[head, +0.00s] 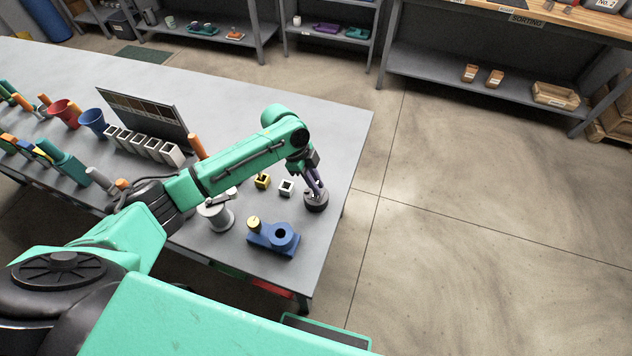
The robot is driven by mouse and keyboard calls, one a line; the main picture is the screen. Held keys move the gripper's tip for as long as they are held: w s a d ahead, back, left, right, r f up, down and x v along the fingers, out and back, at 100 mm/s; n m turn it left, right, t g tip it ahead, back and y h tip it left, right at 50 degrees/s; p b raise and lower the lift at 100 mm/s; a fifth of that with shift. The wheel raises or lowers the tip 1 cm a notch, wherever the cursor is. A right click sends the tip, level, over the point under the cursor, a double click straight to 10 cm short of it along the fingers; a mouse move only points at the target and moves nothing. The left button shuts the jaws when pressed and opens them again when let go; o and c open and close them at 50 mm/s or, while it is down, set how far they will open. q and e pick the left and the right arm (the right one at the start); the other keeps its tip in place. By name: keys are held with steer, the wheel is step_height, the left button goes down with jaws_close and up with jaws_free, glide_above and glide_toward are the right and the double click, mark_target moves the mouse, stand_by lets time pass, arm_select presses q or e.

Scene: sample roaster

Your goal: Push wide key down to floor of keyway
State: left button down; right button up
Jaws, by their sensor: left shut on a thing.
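My left gripper (317,187) reaches down over a dark round part (316,203) near the right edge of the grey table. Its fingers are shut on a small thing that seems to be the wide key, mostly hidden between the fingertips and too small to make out. The fingertips are at the top of the dark round part. The keyway and how deep the key sits cannot be seen from here. My right gripper is not in view.
A white square block (286,187) and a yellow square block (262,181) stand just left of the gripper. The grey table (335,130) is clear behind the gripper.

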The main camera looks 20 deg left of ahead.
arm_select(q)
steer(key=shift+f+b, duration=0.4)
steer(key=shift+f, duration=0.3)
steer(key=c, duration=0.8)
jaws_free()
steer(key=b+v, duration=0.2)
steer(key=v, duration=1.2)
steer(key=shift+a+r, duration=0.15)
steer(key=shift+r, duration=0.1)
